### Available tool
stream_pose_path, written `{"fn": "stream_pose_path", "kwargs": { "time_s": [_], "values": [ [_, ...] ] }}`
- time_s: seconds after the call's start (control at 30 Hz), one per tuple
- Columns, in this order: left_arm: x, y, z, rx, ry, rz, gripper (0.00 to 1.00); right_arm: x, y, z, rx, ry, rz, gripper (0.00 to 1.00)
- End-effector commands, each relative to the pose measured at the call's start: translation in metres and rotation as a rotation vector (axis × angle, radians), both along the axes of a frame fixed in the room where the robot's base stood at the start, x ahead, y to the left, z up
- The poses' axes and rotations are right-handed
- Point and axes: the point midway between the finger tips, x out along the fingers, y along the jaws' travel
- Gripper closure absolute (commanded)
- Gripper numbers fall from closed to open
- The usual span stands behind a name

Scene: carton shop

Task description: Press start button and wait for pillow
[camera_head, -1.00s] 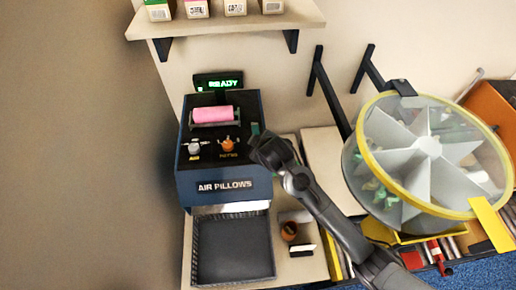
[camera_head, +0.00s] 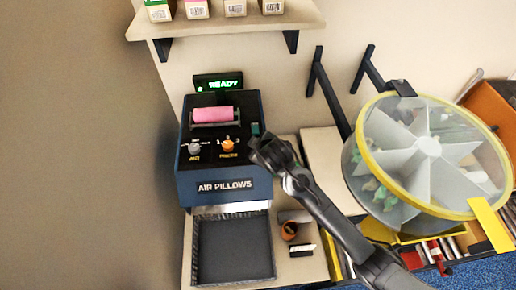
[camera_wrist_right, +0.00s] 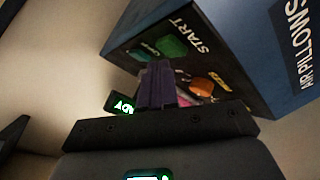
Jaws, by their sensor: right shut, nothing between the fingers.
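The blue air pillow machine (camera_head: 224,187) stands on the bench, with a pink film roll (camera_head: 213,114), a grey knob (camera_head: 195,147) and an orange knob (camera_head: 228,145) on its black top. Its display (camera_head: 219,82) reads READY in green. The green start button (camera_wrist_right: 173,46), beside the word START, shows in the right wrist view. My right gripper (camera_head: 258,143) is at the machine's right edge, over the start button's side in the head view. In the wrist view its shut, empty fingers (camera_wrist_right: 157,84) are just short of the button; contact cannot be told. My left gripper is not in view.
An empty black tray (camera_head: 233,250) sits below the machine's front. A small brown cup (camera_head: 289,231) and a stamp-like block (camera_head: 302,250) lie right of it. A large yellow-rimmed drum (camera_head: 428,147) stands right of my arm. A shelf (camera_head: 225,24) with small boxes hangs above.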

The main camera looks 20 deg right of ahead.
Motion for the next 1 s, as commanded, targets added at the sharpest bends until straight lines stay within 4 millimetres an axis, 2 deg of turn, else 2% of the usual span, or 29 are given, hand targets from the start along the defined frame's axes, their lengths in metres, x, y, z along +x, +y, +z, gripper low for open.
{"fn": "stream_pose_path", "kwargs": {
  "time_s": [1.0],
  "values": [
    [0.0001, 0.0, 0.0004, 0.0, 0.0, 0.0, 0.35, -0.0001, -0.0004, -0.0088, 0.0, 0.001, -0.001, 1.0]
  ]
}}
